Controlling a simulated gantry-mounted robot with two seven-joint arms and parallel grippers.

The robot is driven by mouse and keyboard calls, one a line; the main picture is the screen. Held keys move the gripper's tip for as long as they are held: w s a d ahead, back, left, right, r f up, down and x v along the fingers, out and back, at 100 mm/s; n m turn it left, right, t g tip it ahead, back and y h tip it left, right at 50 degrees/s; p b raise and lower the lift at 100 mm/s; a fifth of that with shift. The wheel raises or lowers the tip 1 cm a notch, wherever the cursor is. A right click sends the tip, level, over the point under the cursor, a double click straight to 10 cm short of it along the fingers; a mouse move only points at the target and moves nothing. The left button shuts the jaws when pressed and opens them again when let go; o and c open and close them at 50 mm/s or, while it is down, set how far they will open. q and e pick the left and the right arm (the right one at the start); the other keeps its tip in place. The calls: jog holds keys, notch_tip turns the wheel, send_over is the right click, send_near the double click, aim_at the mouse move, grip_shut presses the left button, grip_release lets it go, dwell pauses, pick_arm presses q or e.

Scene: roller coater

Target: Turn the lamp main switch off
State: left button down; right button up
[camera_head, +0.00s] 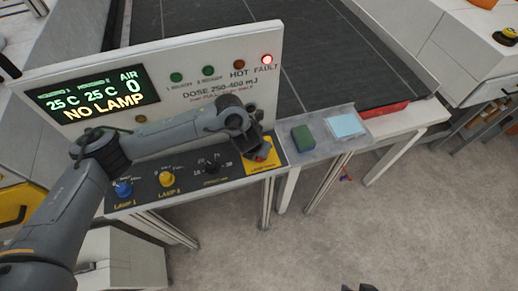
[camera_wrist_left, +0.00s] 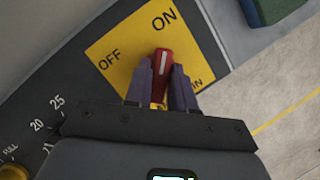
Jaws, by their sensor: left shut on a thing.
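The lamp main switch is a red rotary handle (camera_wrist_left: 162,62) on a yellow plate (camera_wrist_left: 120,42) marked OFF and ON. Its white-marked tip points up in the left wrist view, toward ON, with OFF to its left. My left gripper (camera_wrist_left: 160,85) is shut on the red handle, one dark finger on each side. In the head view my left gripper (camera_head: 256,145) reaches over the yellow plate (camera_head: 262,168) at the console's right end and hides most of the handle. Two dark tips, apparently my right gripper (camera_head: 358,288), show at the bottom edge; their opening is unclear.
The console has a blue knob (camera_head: 123,188), a yellow knob (camera_head: 166,178) and a black dial (camera_head: 212,166) left of the plate. The display (camera_head: 90,98) reads NO LAMP. The FAULT light (camera_head: 266,59) glows red.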

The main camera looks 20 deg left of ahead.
pick_arm(q)
jog(key=shift+r+n+p, duration=0.2)
jog(key=shift+n+p, duration=0.5)
jog(key=shift+p, duration=0.1)
jog(key=n+y+p, duration=0.1)
jog(key=n+p, duration=0.2)
jog(key=n+y+p, duration=0.1)
jog(key=n+p, duration=0.1)
jog(key=p, duration=0.1)
jog(key=n+g+y+p, duration=0.1)
jog(key=n+p, duration=0.2)
jog(key=shift+d+n+y, duration=0.25)
jog(key=shift+n+y, duration=0.05)
jog(key=n+g+p, duration=0.1)
jog(key=n+p, duration=0.1)
jog(key=n, duration=0.1)
jog(key=shift+w+n+y, duration=0.1)
jog(key=shift+n+y, duration=0.2)
jog(key=shift+f+n+g+p, duration=0.15)
jog(key=shift+n+g+p, duration=0.35)
jog(key=shift+n, duration=0.7)
jog(key=shift+w+n+g+y, duration=0.1)
jog(key=shift+n+g+y, duration=0.25)
jog(key=shift+n, duration=0.45)
jog(key=c, duration=1)
grip_release()
jog(key=shift+c, duration=0.2)
